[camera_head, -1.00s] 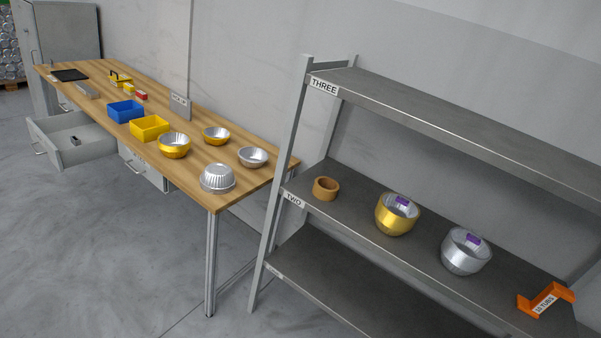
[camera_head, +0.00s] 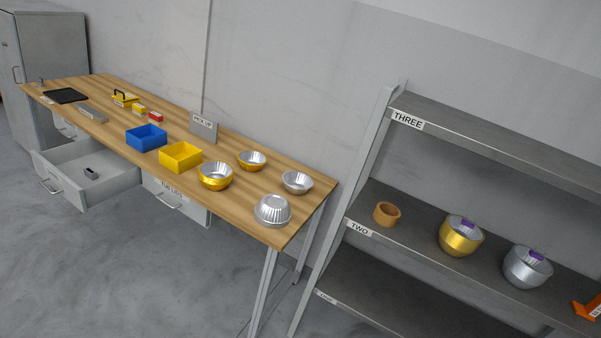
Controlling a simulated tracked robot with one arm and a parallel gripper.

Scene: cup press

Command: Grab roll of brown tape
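The roll of brown tape (camera_head: 386,214) lies on the middle shelf (camera_head: 412,238), the one labelled TWO, near its left end. Its round hole faces up and nothing covers it. A gold stack of cups (camera_head: 460,238) stands to its right on the same shelf, apart from it. My gripper does not show in the view.
A silver cup stack (camera_head: 527,269) and an orange holder (camera_head: 588,309) stand farther right on that shelf. A wooden workbench (camera_head: 235,222) at left carries metal cups, a blue bin (camera_head: 146,138) and a yellow bin (camera_head: 181,158). An open drawer (camera_head: 95,180) juts out below. Floor in front is clear.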

